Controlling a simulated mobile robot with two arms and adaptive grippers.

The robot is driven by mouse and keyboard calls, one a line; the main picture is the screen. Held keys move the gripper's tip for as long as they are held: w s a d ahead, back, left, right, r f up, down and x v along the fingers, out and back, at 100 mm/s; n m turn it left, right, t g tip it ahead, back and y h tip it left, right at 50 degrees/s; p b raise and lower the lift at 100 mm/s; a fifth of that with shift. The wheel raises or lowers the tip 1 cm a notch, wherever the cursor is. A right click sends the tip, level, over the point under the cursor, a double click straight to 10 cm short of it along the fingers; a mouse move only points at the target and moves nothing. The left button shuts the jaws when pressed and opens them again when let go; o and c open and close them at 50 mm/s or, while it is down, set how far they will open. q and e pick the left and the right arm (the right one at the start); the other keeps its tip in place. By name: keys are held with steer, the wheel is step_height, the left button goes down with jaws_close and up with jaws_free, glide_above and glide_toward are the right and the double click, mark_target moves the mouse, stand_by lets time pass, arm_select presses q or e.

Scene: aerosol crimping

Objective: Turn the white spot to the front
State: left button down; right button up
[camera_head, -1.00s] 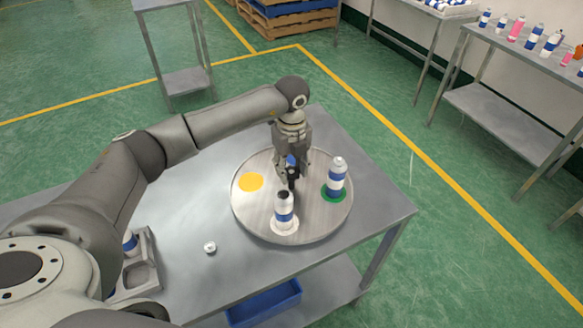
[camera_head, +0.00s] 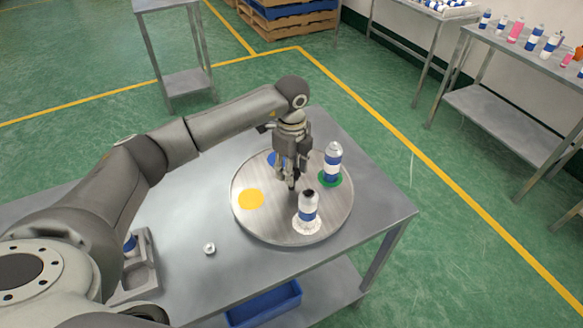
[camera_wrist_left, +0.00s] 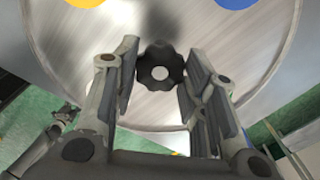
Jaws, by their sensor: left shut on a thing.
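The round grey metal turntable (camera_head: 268,222) lies on a steel table. Its white spot (camera_head: 296,226) is at the front right, with a blue and white, dark-topped bottle (camera_head: 308,214) standing on it. The yellow spot (camera_head: 250,199) is at the left and bare. The green spot (camera_head: 323,181) is at the right under a blue and white bottle (camera_head: 332,163). The blue spot (camera_head: 273,158) is at the back, partly hidden by my gripper. My left gripper (camera_head: 290,183) is shut on the black knob (camera_wrist_left: 160,68) at the turntable's middle, one finger each side.
A small white cap-like part (camera_head: 209,249) lies on the table (camera_head: 180,230) left of the turntable. A grey holder (camera_head: 140,270) with a bottle is further left. The bottles stand close to my gripper. A blue bin (camera_head: 264,304) is below the table.

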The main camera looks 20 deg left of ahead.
arm_select(q)
steer(key=shift+w+r+n, duration=0.1)
steer(key=shift+n, duration=0.7)
steer(key=c, duration=1.1)
jaws_free()
steer(key=shift+c, duration=0.2)
steer(key=shift+o, duration=1.4)
step_height(320, 180, up, 12)
